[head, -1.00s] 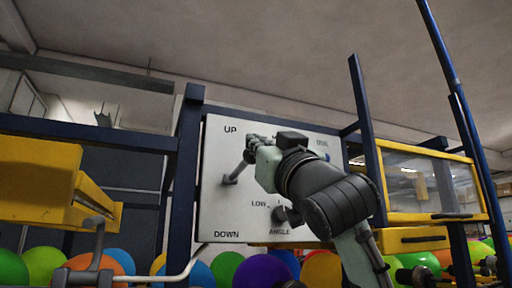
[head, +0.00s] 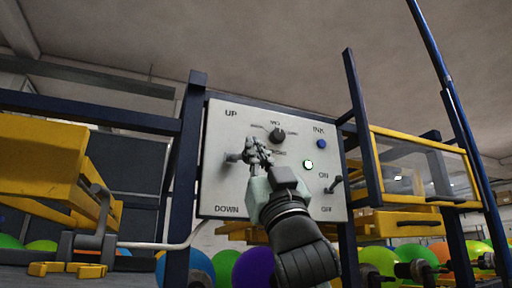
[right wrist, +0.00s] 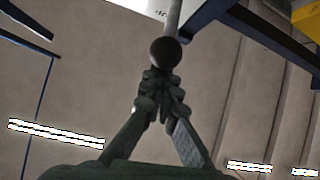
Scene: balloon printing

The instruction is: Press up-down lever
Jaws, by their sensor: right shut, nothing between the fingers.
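The white control panel (head: 215,195) faces me, marked UP at its upper left and DOWN at its lower left. The up-down lever (head: 232,157) sticks out from the panel's left side between these marks, roughly level. Its black ball knob (right wrist: 165,51) and pale rod (right wrist: 174,16) show in the right wrist view. My right gripper (head: 257,150) is shut and empty, with its fingertips (right wrist: 160,82) close to the knob. I cannot tell whether they touch it. My left gripper is not in view.
The panel also bears a black dial (head: 277,134), a blue button (head: 322,143), a lit green button (head: 308,164) and an ON/OFF switch (head: 335,184). Blue frame posts (head: 186,150) flank it. A yellow-framed clear box (head: 425,167) stands at right. Balloons (head: 253,268) lie below.

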